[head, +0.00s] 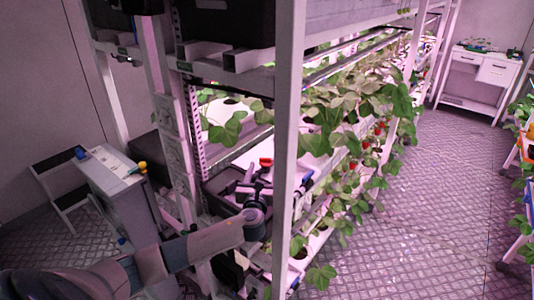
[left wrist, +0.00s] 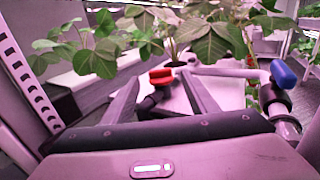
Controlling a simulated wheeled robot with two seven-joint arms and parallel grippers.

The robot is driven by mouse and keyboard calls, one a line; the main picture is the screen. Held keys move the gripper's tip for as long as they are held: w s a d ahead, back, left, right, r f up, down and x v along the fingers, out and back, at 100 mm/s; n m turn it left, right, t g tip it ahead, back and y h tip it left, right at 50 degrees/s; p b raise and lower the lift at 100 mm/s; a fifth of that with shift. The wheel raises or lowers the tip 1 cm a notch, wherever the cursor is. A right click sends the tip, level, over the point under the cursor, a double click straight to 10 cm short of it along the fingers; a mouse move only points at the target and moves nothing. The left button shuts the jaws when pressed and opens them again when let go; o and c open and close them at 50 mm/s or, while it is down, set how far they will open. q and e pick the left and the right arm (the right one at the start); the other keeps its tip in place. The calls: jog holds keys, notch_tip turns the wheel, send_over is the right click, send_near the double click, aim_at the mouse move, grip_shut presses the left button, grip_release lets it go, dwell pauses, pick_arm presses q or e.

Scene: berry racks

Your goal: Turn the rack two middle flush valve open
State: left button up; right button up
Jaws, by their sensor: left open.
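A valve with a red handle (head: 265,161) stands at the end of the rack, behind the near white post. In the left wrist view the red handle (left wrist: 161,76) shows between my two fingers, on a dark valve body and apart from both fingers. My left gripper (head: 249,181) is open and close in front of this valve. A blue valve handle (left wrist: 284,73) sits to the right of my fingers on the pipework; it also shows in the head view (head: 307,177). My right gripper is in neither view.
The white rack post (head: 288,130) stands just right of my left gripper. Strawberry plants (head: 350,110) hang along the rack. A grey cabinet (head: 118,190) stands at left. The aisle floor (head: 430,200) on the right is clear.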

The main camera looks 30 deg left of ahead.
pick_arm(q)
jog(key=p+x, duration=0.1)
jog(key=x, duration=0.9)
jog(key=shift+p, duration=0.4)
